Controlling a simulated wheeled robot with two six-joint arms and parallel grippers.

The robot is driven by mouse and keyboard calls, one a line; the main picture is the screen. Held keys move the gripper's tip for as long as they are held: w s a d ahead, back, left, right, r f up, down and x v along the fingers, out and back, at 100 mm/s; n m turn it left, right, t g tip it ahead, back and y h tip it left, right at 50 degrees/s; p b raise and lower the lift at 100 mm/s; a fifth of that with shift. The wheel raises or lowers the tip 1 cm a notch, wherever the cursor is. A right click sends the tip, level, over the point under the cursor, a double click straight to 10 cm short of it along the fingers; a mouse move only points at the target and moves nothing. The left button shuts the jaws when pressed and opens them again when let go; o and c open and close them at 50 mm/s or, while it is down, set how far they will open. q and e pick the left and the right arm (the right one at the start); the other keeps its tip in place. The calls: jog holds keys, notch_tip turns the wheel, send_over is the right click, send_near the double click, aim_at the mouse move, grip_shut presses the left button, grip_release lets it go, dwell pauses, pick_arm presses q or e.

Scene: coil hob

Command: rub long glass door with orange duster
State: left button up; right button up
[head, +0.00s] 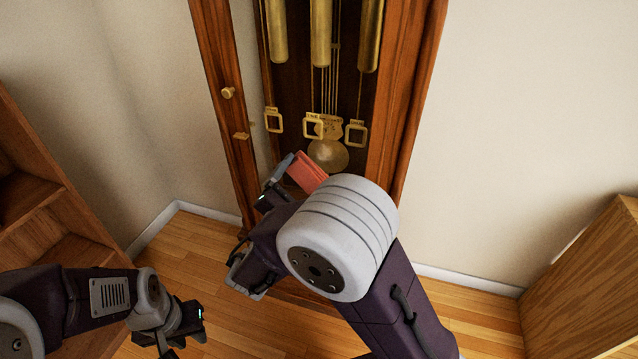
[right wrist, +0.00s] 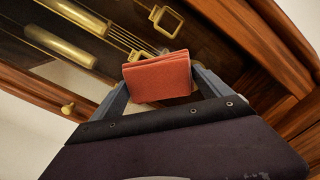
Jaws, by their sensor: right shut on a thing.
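The long glass door (head: 287,85) is the tall front of a wooden clock case, with brass weights and a pendulum behind the glass. It also shows in the right wrist view (right wrist: 100,77), tilted. The orange duster (head: 308,172) is a small folded reddish-orange block, also in the right wrist view (right wrist: 157,79). My right gripper (head: 290,180) is shut on it, with a finger at each side, before the door's lower part. I cannot tell whether the duster touches the glass. My left gripper (head: 182,338) is low at left, away from the clock, its jaws unclear.
A door knob (head: 228,92) and a small latch (head: 241,136) stick out on the left of the clock. A wooden shelf unit (head: 60,215) stands at left, and a wooden cabinet (head: 590,285) at lower right. Bare wall flanks the clock.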

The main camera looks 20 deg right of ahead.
aim_at(318, 152)
jog(key=shift+x, duration=3)
jog(key=shift+x, duration=0.95)
jog(key=shift+s+d+f+b, duration=0.1)
jog(key=shift+s+d+b, duration=0.7)
jog(key=shift+d, duration=0.4)
jog(key=shift+s+d, duration=0.4)
jog(key=shift+w+b, duration=0.1)
jog(key=shift+b, duration=0.2)
jog(key=shift+w+a, duration=0.55)
jog(key=shift+a, duration=0.3)
jog(key=shift+w+a, duration=0.5)
jog(key=shift+a, duration=0.35)
